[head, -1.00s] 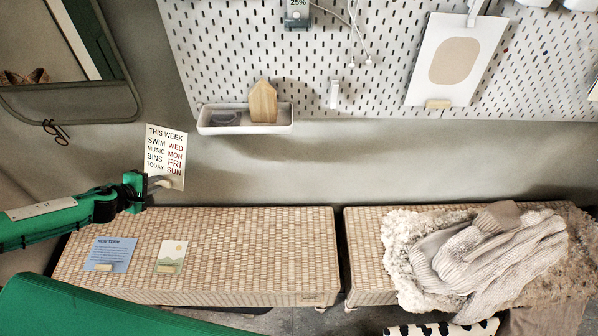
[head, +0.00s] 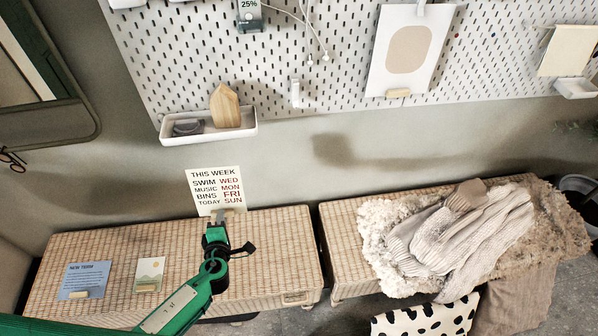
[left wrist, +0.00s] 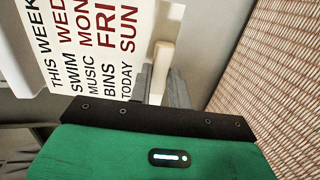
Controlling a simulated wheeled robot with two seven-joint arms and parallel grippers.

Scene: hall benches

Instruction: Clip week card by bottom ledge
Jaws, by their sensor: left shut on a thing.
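The week card (head: 215,190) is a cream sheet headed "THIS WEEK" with black and red words. It stands upright above the left bench in the head view and shows close up in the left wrist view (left wrist: 88,45). My left gripper (head: 221,217) is shut on the pale ledge (left wrist: 159,66) at the card's bottom edge. The fingers partly hide this ledge. A small white clip (head: 295,93) is on the pegboard (head: 270,70), above and right of the card. My right gripper is not in view.
A white tray (head: 240,131) holding a wooden house shape (head: 225,105) juts out above the card. A blue card (head: 82,278) and a landscape card (head: 149,272) lie on the left bench (head: 285,245). A fleece and sweater (head: 470,230) cover the right bench. A picture sheet (head: 408,50) hangs on the pegboard.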

